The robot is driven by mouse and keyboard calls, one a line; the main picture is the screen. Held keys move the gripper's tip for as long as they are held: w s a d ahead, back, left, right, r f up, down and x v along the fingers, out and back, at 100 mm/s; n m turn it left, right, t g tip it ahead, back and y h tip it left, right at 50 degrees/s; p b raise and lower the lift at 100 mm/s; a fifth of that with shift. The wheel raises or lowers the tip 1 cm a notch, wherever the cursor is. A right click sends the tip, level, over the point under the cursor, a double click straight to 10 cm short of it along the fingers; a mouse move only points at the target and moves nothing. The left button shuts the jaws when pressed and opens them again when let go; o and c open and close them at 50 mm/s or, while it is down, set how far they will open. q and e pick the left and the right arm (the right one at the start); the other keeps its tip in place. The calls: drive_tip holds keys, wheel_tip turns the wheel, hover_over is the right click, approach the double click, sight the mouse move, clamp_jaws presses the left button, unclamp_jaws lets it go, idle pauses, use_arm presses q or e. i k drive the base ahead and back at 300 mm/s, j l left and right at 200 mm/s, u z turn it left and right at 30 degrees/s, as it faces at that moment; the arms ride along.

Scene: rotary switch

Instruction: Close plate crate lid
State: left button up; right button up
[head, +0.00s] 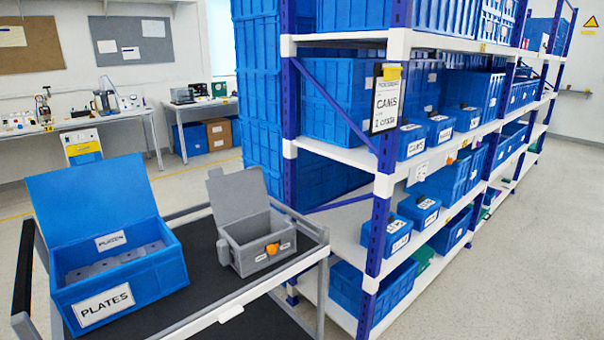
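The blue plate crate (155,272) stands at the left on the dark top of a cart, with a "PLATES" label on its front. Its blue lid (90,205) is open and stands up, leaning back from the crate's rear edge. Grey pieces (115,262) show inside the crate, with a smaller label on the inner rear wall. Neither of my grippers shows in the head view.
A smaller grey box (262,232) with an open lid and an orange latch stands right of the crate on the cart (215,290). A rail edges the cart. A tall shelf rack (350,160) with blue bins stands close at the right.

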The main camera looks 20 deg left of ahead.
sight(89, 198)
drive_tip(key=k+j+u, duration=0.1)
drive_tip(key=j, duration=0.3)
drive_tip(key=k+j+u, duration=0.1)
drive_tip(key=k+j, duration=0.15)
drive_tip(key=j, duration=0.15)
drive_tip(key=j+u, duration=0.1)
drive_tip(key=j, duration=0.35)
drive_tip(key=k+j, duration=0.1)
drive_tip(key=j, duration=0.35)
drive_tip(key=i+j, duration=0.1)
drive_tip(key=j, duration=0.3)
drive_tip(key=j+u, duration=0.1)
drive_tip(key=j, duration=0.25)
drive_tip(key=i+j, duration=0.15)
drive_tip(key=j, duration=0.25)
drive_tip(key=i+j, duration=0.1)
drive_tip(key=j, duration=0.3)
drive_tip(key=u, duration=0.05)
